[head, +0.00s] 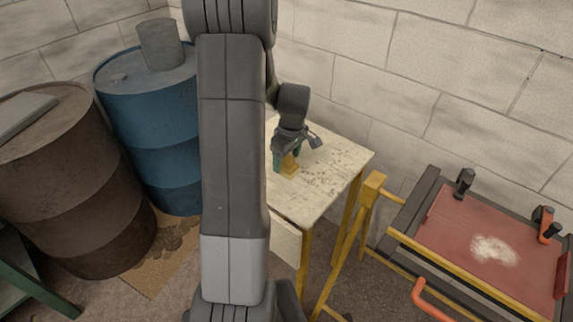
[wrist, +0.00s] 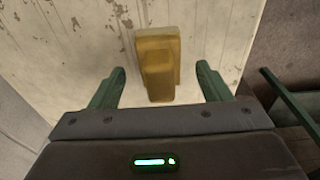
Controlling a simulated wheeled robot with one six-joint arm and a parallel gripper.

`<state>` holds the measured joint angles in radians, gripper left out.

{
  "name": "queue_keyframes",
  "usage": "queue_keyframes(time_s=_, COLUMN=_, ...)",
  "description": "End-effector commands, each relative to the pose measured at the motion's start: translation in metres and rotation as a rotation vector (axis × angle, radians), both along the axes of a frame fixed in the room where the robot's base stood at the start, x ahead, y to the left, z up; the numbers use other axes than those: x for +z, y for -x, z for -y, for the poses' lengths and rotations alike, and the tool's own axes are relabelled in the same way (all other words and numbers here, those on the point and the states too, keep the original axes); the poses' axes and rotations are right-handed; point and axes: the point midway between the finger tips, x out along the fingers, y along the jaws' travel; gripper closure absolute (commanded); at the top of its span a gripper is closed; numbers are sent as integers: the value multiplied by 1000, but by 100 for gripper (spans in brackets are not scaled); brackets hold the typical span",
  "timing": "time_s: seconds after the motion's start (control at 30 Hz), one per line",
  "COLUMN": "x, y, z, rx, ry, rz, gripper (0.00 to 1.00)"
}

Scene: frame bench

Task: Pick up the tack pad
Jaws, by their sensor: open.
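The tack pad looks to be the yellow-ochre block (wrist: 158,62) on the pale worn table top. In the wrist view it lies ahead of and between the two green fingers of my gripper (wrist: 160,82), with a gap on each side. In the head view the yellow block (head: 289,164) shows at the fingertips of my gripper (head: 284,165), partly hidden by them. My gripper is open and points down over the table. I cannot tell from these views whether the fingers touch the table.
The small table (head: 320,178) has a speckled pale top and yellow legs, with bare room to the right. A blue drum (head: 150,115) and a brown drum (head: 65,180) stand at left. A red-topped yellow frame bench (head: 450,235) stands at right. A block wall closes the back.

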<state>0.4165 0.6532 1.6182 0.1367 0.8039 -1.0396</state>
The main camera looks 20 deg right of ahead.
Motion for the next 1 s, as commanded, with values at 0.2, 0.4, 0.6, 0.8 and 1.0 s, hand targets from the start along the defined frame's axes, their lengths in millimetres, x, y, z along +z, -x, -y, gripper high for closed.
queue_keyframes(time_s=0.2, x=-25, y=-1, z=-1, rx=0, ry=-1, rz=-2, gripper=29)
queue_keyframes(time_s=0.4, x=-30, y=-2, z=-2, rx=1, ry=0, rz=0, gripper=29)
queue_keyframes(time_s=0.6, x=-29, y=-2, z=-2, rx=0, ry=0, rz=0, gripper=49)
queue_keyframes(time_s=0.8, x=-29, y=-2, z=-2, rx=0, ry=0, rz=0, gripper=78)
queue_keyframes(time_s=1.0, x=-28, y=-2, z=-1, rx=0, ry=0, rz=0, gripper=79)
